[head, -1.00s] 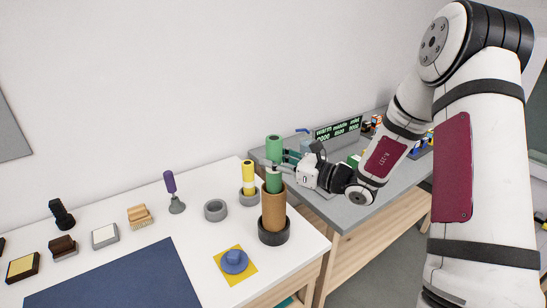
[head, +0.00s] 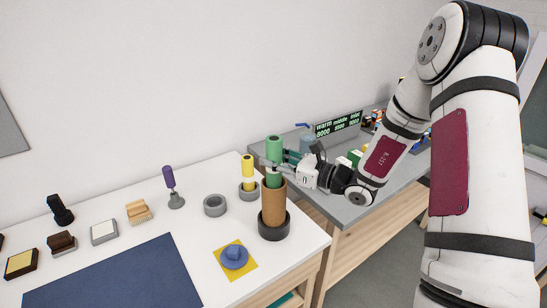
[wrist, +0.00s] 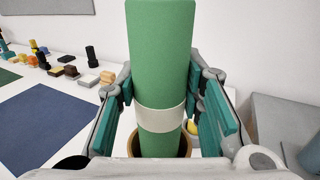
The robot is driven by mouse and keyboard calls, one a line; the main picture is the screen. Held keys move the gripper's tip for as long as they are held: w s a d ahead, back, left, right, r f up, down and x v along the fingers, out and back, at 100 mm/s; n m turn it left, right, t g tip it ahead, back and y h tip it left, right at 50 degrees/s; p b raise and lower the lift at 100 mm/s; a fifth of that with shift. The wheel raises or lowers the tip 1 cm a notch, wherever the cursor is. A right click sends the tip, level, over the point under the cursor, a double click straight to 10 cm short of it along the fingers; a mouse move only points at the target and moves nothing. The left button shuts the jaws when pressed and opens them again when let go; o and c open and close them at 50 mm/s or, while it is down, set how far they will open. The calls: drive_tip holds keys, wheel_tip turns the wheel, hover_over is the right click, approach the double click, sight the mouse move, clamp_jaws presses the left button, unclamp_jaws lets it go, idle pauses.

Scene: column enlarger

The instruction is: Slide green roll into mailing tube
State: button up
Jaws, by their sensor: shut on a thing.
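The green roll (head: 274,150) stands upright with a pale band around it. It also fills the middle of the wrist view (wrist: 160,60). My gripper (head: 275,166) is shut on it from the right, with a teal-padded finger on each side in the wrist view (wrist: 163,105). The brown mailing tube (head: 273,208) stands upright in a dark round holder (head: 274,232) at the white table's right end. The roll's lower end is at the tube's mouth and appears to be inside the rim (wrist: 186,149). How deep it sits is hidden.
A yellow roll (head: 247,172) in a grey ring stands just behind the tube. An empty grey ring (head: 215,205) and a blue knob on a yellow square (head: 235,257) are nearby. A grey bench (head: 355,210) with a display adjoins on the right.

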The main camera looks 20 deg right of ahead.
sight(274, 171)
drive_tip(key=shift+f+b, duration=0.65)
drive_tip(key=shift+f, duration=1.4)
idle(0.4)
drive_tip(key=o, duration=1.3)
drive_tip(key=shift+r+p, duration=1.4)
drive_tip(key=shift+r, duration=2.1)
